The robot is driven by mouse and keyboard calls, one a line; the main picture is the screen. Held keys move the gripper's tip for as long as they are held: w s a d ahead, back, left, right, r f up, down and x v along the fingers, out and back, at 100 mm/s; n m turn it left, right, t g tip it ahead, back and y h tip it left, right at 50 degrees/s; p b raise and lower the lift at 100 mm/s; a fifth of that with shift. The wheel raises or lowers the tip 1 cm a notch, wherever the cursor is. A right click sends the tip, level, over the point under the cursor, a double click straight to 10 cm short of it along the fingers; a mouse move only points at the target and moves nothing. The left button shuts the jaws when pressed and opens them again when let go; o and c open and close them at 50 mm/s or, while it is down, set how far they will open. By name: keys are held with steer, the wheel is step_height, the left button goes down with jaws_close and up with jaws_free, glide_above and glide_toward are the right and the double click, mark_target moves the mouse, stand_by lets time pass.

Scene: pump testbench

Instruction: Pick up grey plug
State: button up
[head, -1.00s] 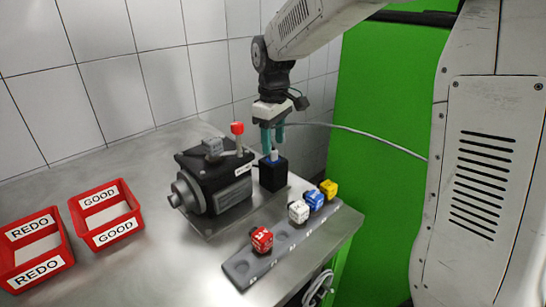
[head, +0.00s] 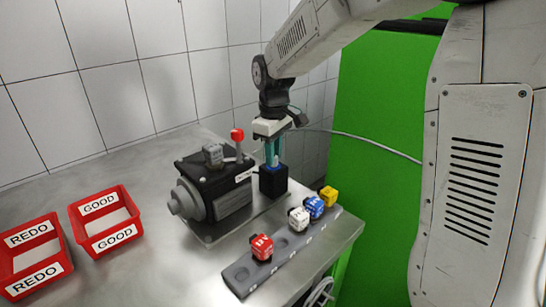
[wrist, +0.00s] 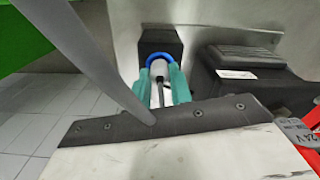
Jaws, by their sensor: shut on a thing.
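The grey plug is a small light-grey cylinder (wrist: 158,70) at the top of a black box (head: 273,182). A blue ring (wrist: 159,56) curves around its far side in the wrist view. My gripper (head: 273,160) points straight down over the box. Its two teal fingers (wrist: 162,84) are shut on the plug, one on each side. The plug still stands at the box in the head view, and its lower end is hidden. I cannot tell whether it is seated or slightly lifted.
The dark pump (head: 215,190) stands close to the left of the box, with a red-topped lever (head: 238,135). A grey rack (head: 240,278) with red, white, blue and yellow blocks lies in front. Red REDO (head: 35,255) and GOOD (head: 105,220) bins are at left.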

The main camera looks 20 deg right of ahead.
steer(key=shift+r, duration=0.7)
step_height(320, 180, up, 2)
steer(key=shift+r, duration=0.15)
steer(key=s+d, duration=0.2)
steer(key=s, duration=0.5)
steer(key=s+d+r, duration=0.1)
steer(key=s+d, duration=0.2)
steer(key=s, duration=0.5)
steer(key=shift+s, duration=0.15)
